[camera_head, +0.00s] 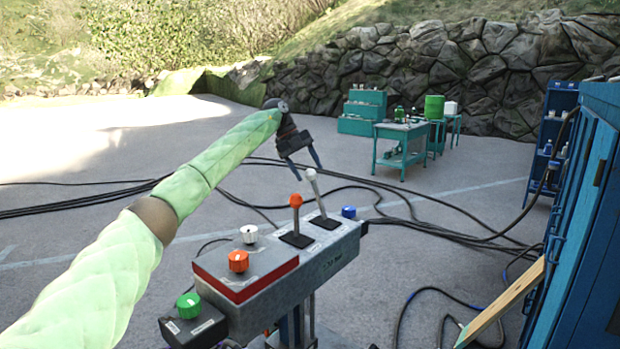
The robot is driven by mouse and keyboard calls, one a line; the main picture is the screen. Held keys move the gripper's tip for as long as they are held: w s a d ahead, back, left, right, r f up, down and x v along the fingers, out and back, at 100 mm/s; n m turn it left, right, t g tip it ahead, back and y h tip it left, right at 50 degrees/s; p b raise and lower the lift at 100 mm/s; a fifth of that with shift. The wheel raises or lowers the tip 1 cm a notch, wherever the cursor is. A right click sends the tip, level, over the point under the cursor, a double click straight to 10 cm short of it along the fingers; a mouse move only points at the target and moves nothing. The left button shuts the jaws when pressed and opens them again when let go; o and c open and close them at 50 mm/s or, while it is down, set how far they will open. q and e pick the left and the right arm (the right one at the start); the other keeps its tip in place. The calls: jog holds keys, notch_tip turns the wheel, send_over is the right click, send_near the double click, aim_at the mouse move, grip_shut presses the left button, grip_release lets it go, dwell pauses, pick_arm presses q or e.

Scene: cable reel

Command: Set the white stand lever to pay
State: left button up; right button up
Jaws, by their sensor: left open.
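The white stand lever (314,190) rises from a black base plate near the far end of the grey control stand (325,262). Its white knob is on top and the shaft leans slightly to the left. An orange-knobbed lever (296,215) stands beside it, on the nearer side. My left gripper (304,164) is open and empty, with its blue fingers pointing down close to the white knob. One finger appears near the knob; I cannot tell whether they touch. The lever's position labels are too small to read. My right gripper is not in view.
The stand also carries a white knob (249,233), an orange knob (238,260), a green knob (188,305) and a blue knob (348,212). Black cables (440,229) cross the ground behind. A blue cabinet (577,230) and a leaning wooden board (500,305) are at right.

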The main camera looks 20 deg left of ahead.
pick_arm(q)
jog(key=shift+b+v, duration=0.8)
jog(key=shift+v, duration=1.7)
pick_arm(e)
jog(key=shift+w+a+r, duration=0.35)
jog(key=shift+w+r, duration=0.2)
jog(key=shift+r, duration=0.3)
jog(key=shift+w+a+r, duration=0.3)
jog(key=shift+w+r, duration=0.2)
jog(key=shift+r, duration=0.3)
pick_arm(q)
jog(key=shift+f, duration=0.1)
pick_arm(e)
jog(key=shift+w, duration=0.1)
